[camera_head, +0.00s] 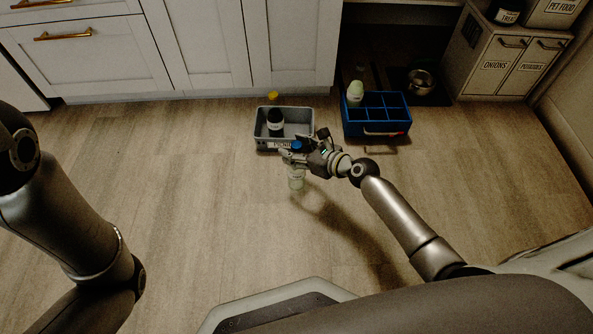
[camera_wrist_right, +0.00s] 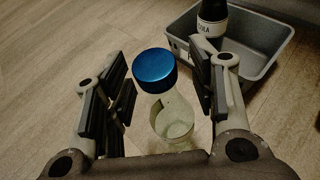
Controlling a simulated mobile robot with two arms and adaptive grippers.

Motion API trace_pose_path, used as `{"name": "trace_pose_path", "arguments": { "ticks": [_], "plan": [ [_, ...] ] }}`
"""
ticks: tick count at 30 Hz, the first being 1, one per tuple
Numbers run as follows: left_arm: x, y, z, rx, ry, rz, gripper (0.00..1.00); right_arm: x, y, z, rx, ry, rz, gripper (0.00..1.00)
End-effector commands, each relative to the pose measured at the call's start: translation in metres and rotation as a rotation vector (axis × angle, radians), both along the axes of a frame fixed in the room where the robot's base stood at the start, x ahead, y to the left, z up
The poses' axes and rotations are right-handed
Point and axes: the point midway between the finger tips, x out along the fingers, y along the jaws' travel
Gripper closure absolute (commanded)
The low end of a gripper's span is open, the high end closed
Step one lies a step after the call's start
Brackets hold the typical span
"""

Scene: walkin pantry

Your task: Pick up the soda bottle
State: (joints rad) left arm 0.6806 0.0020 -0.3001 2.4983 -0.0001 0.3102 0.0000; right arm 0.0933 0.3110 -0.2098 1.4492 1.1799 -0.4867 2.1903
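A clear, pale green bottle with a blue cap, which I take to be the soda bottle, stands upright on the floor (camera_head: 296,181). In the right wrist view its blue cap (camera_wrist_right: 155,66) and clear body (camera_wrist_right: 172,118) show between the fingers. My right gripper (camera_head: 292,153) is open around the bottle from above, with a finger on each side. A gap shows left of the cap; contact on the right is hard to judge. The bottle's lower end is partly hidden by the gripper body in the wrist view. My left gripper is out of view.
A grey bin (camera_head: 310,130) just behind holds a dark bottle (camera_head: 275,128) with a white label; a small yellow thing (camera_head: 272,96) shows above it. A blue divided caddy (camera_head: 378,128) holds a pale bottle (camera_head: 355,91). A metal pot (camera_head: 421,82) sits behind. Floor at left is clear.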

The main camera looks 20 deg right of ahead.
Motion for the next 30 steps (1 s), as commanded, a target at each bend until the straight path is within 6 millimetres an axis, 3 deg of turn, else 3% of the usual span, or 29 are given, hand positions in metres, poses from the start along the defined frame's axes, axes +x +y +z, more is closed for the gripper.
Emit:
{"name": "trace_pose_path", "arguments": {
  "ticks": [1,12,30],
  "plan": [
    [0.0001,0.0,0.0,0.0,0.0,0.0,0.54,-0.0001,0.0,0.0,0.0,0.0,0.0,0.54],
    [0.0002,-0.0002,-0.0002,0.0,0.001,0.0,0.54,-0.0004,-0.0001,-0.0001,0.0,0.0,0.0,1.0],
    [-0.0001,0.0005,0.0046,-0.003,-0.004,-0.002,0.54,0.0002,0.0,0.007,0.002,-0.001,-0.001,1.0]
  ]
}}
